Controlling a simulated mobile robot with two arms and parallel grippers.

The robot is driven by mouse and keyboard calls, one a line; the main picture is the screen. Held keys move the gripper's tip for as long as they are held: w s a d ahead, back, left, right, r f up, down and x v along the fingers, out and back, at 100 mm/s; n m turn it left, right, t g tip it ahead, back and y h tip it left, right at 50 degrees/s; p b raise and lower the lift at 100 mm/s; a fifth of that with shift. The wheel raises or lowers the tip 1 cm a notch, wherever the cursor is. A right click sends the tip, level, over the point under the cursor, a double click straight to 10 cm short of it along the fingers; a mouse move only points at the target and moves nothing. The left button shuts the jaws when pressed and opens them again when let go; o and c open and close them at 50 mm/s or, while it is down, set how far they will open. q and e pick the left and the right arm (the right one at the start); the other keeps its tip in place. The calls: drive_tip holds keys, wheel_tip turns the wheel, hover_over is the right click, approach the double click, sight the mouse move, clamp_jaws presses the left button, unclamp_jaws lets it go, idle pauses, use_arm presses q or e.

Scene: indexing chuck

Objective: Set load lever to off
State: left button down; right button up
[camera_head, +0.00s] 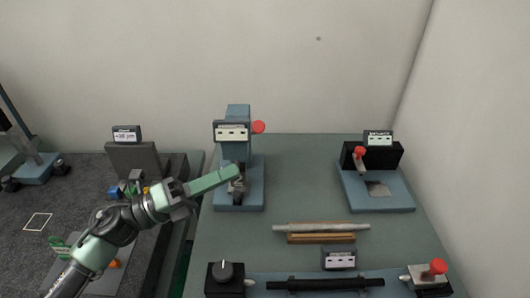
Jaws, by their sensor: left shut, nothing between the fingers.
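My left arm comes in from the lower left, and its gripper (237,184) is shut and empty in front of the blue-grey upright machine (238,114) at the centre. That machine has a small label plate and a red ball-ended lever (258,127) on its right side. The gripper is below and left of this red ball, apart from it. Two other red knobs show: one on the black-backed device (359,152) at right, one at the front right (438,266). The labels are too small to read, so I cannot tell which is the load lever. My right gripper is out of view.
A metal rod on a wooden rest (320,238) lies mid-bench. A black bar (325,284) and a black dial box (225,272) are at the front. A grey block with a display (133,157) stands at left. Bare green bench (300,180) lies between the machines.

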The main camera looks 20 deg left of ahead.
sight(256, 130)
use_arm(q)
drive_tip(key=w+d+r+p, duration=0.3)
drive_tip(key=w+d+p, duration=0.1)
drive_tip(key=w, duration=0.3)
drive_tip(key=shift+r+p, duration=0.35)
drive_tip(key=shift+p, duration=0.5)
drive_tip(key=shift+w+d, duration=0.1)
